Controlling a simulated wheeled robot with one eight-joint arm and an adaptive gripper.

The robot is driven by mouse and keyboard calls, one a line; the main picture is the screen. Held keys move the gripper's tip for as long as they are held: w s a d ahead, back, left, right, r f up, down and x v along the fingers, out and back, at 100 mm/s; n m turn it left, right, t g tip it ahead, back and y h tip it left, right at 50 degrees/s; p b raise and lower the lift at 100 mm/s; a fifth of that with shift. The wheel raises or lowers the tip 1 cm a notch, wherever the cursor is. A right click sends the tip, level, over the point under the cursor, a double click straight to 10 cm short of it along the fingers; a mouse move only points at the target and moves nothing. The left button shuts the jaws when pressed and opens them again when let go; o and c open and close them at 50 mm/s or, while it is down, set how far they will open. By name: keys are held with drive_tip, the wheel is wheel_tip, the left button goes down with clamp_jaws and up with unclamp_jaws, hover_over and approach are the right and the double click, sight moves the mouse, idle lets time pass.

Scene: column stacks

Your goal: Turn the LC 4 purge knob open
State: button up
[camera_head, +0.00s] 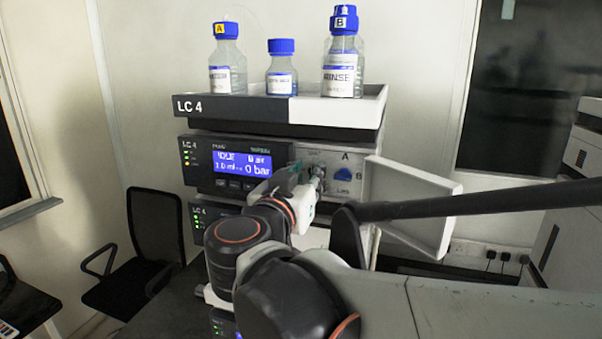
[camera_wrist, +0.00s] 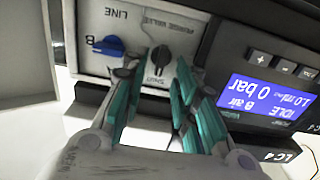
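The LC 4 stack has a pump module (camera_head: 200,178) with a lit blue display reading IDLE and 0 bar. In the wrist view the black purge knob (camera_wrist: 159,57) sits on the pale panel under the words PURGE VALVE, with SHUT printed beside it. The picture there is turned nearly upside down. My gripper (camera_wrist: 153,75) is open, its teal-padded fingers on either side of the knob with gaps visible. Whether the tips reach around the knob's depth is unclear. In the head view my gripper (camera_head: 314,178) is at the panel and mostly hides the knob.
A blue line selector knob (camera_head: 343,174) is beside the purge knob. The white panel door (camera_head: 408,205) hangs open at right. Bottles, including the RINSE bottle (camera_head: 343,60), stand in the top tray (camera_head: 335,110). A dark bar (camera_head: 470,203) crosses at right. A chair (camera_head: 155,225) stands left.

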drive_tip(key=shift+w+d, duration=0.25)
drive_tip(key=shift+w, duration=0.45)
drive_tip(key=shift+c, duration=0.6)
clamp_jaws()
